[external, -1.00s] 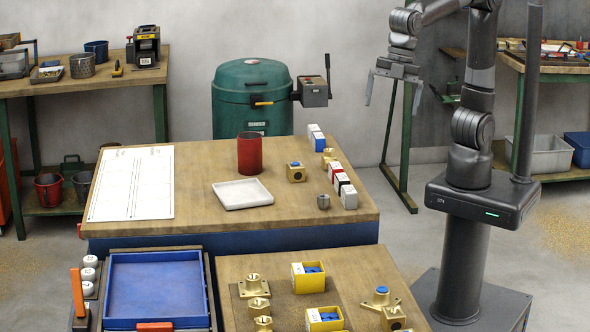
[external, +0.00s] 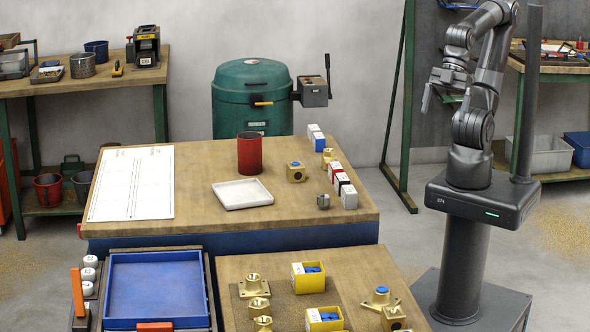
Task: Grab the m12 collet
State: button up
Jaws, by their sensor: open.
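A small dark grey metal cylinder (external: 323,201) stands near the right front of the wooden bench top. It may be the m12 collet, but no marking on it can be read. A row of small white boxes with coloured sides (external: 349,197) stands to its right and behind it. My gripper (external: 445,97) is open and empty, in the air to the right of the bench, well apart from the cylinder. One finger shows clearly; the other is hard to make out against my arm.
A front table carries brass fittings and yellow boxes (external: 307,277). A green drum (external: 252,97) stands behind.

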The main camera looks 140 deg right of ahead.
jog(key=c, duration=0.8)
jog(key=m+g, duration=0.1)
jog(key=m, duration=0.1)
send_over(324, 196)
jog(key=s+a, duration=0.2)
jog(key=s, duration=0.2)
notch_tip(324, 196, down, 10)
jog(key=shift+h, duration=0.4)
jog(key=shift+s+d+x, duration=0.1)
jog(key=shift+d+x, duration=0.1)
jog(key=shift+x, duration=1.55)
jog(key=shift+s+d+x, duration=0.1)
jog(key=shift+d+x, duration=0.1)
jog(key=shift+x, duration=1.55)
jog(key=shift+s+d+x, duration=0.1)
jog(key=shift+d+x, duration=0.1)
jog(key=shift+x, duration=1.5)
